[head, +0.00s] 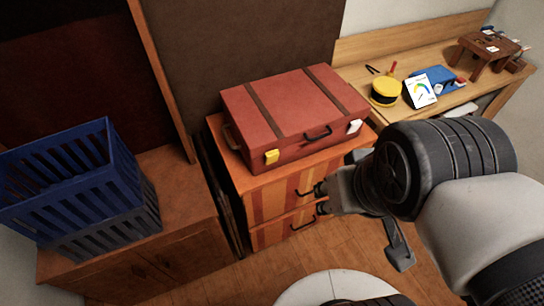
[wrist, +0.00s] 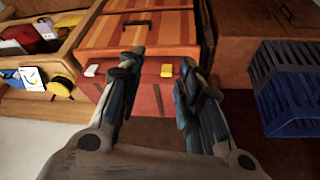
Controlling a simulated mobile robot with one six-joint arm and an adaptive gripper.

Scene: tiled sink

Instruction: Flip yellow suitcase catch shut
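The red suitcase (head: 290,110) with two brown straps lies flat with its lid down on the wooden drawer cabinet (head: 270,198). Its yellow catch (head: 271,157) is at the left of the front side, and a white catch (head: 355,126) is at the right. A dark handle (head: 318,133) lies between them. I cannot tell how far the yellow catch is folded. My gripper (head: 319,199) is in front of the cabinet, below and right of the yellow catch, apart from it. The wrist view shows the yellow catch (wrist: 167,70) beyond my open, empty fingers (wrist: 160,57).
A blue slatted crate (head: 75,180) stands on a low wooden cabinet at left. A wooden desk at right holds a yellow round tin (head: 385,92), a blue item, a white card and a small brown stand (head: 490,50). Drawer handles stick out near my gripper.

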